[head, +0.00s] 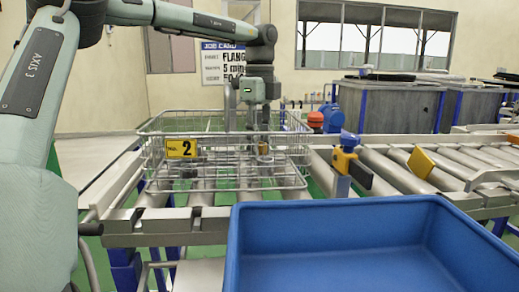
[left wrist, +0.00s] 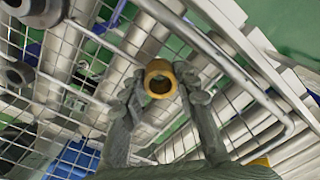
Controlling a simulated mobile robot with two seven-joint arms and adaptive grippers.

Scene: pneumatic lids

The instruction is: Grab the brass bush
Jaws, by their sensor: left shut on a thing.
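The brass bush (left wrist: 160,79) is a short gold-coloured ring with an open bore. In the left wrist view it sits between the two fingertips of my left gripper (left wrist: 160,90), which is shut on it. In the head view my left gripper (head: 262,142) reaches down into the wire basket (head: 160,160) from above, at its right part. The bush (head: 263,149) shows there only as a small brownish spot low at the fingers. I cannot tell whether it touches the basket floor. My right gripper is not in view.
The basket, with a yellow "2" tag (head: 182,148), stands on a roller conveyor (head: 380,170). Grey round parts (left wrist: 22,75) lie in the basket. A blue bin (head: 340,215) fills the front right. A blue and yellow clamp-like piece (head: 348,160) stands right of the basket.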

